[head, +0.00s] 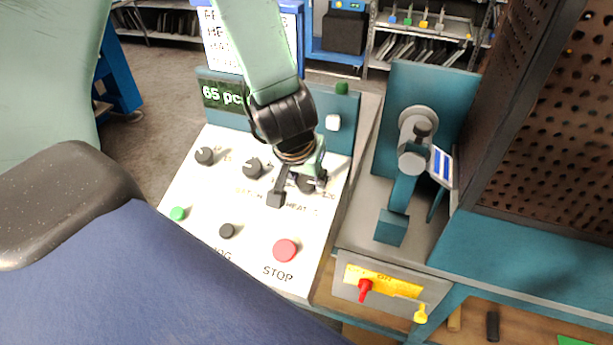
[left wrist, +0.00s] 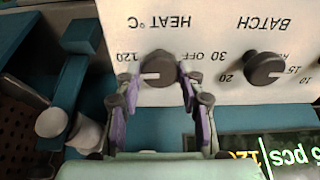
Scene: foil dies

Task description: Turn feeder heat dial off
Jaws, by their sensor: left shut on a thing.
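The heat dial (left wrist: 158,68) is a dark round knob on the white control panel (left wrist: 215,40), which shows upside down in the left wrist view. Its pale mark lies to the left there, on the side of the "120" print; "30" and "OFF" are printed on the right. My left gripper (left wrist: 158,86) is shut on the dial, with a purple-padded finger on each side. In the head view my left gripper (head: 298,190) is over the upper right of the panel and hides most of the dial. My right gripper is not in view.
The batch dial (head: 252,168) is close beside my left gripper, with another black dial (head: 204,155) further left. A red STOP button (head: 285,250), a green button (head: 178,214) and a black button (head: 227,231) sit lower. A red switch (head: 365,290) is at the lower right.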

